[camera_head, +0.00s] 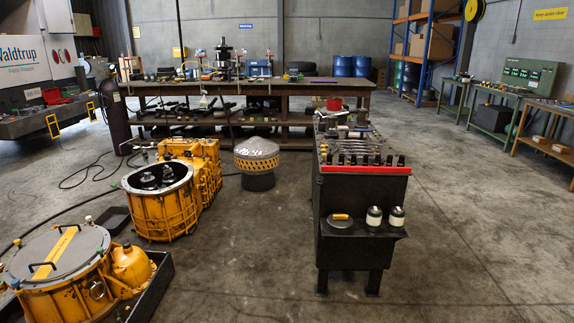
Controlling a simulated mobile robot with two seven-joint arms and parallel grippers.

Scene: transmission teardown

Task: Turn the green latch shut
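A yellow transmission housing (65,285) with a grey lid (85,240) stands at the lower left, cut off by the picture's edge. A yellow bar and dark handles lie across the lid. Neither of my grippers is in view.
An open yellow housing (160,210) stands behind the lidded one. A black tool cart (360,205) stands right of centre, and a round yellow-rimmed part (257,155) sits on a dark stand. A long workbench (250,90) lines the back. Floor between housings and cart is clear.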

